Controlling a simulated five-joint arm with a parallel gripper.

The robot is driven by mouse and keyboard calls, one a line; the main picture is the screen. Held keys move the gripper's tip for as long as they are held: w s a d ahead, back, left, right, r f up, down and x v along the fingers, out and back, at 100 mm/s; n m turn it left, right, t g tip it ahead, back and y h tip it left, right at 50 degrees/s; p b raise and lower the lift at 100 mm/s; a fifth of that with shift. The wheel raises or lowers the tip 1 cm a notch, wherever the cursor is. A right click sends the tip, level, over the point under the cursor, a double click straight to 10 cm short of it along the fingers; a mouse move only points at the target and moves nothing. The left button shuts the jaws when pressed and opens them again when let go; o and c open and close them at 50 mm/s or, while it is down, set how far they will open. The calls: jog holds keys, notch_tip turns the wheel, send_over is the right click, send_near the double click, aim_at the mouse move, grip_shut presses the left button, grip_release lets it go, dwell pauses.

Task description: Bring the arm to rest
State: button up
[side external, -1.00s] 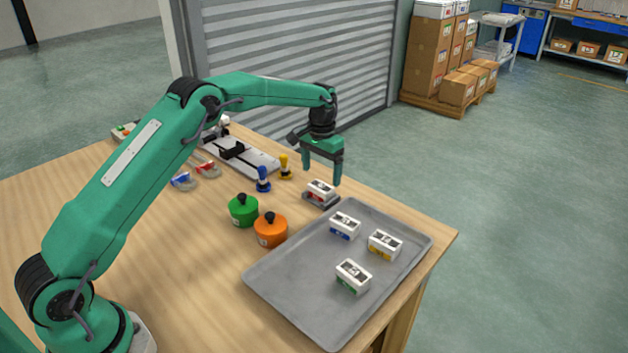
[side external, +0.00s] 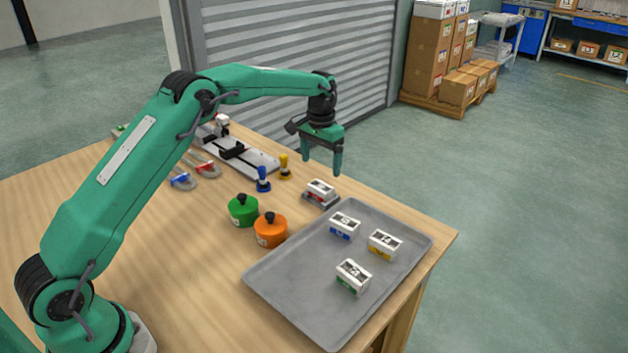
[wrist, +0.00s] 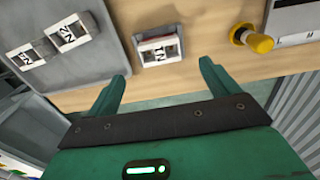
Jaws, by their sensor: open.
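My gripper (side external: 322,166) is open and empty, pointing down in the air above the far side of the table (side external: 80,215). In the wrist view its two fingers (wrist: 165,82) are spread apart with nothing between them. A white block with a red side (side external: 320,190) sits on a small grey stand below the gripper, apart from it; it also shows in the wrist view (wrist: 157,50), just beyond the fingertips.
A grey tray (side external: 290,290) holds three white blocks. Green (side external: 243,211) and orange (side external: 270,231) lidded pots stand beside it. Blue (side external: 262,180) and yellow (side external: 284,168) stamp-like tools and a rail fixture (side external: 255,163) stand farther back.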

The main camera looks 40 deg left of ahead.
jog(key=s+d+r+t, duration=0.3)
jog(key=s+r, duration=1.4)
jog(key=s+d+f+t, duration=0.1)
jog(key=s+f+t, duration=0.1)
jog(key=s, duration=2)
jog(key=shift+s+f, duration=0.25)
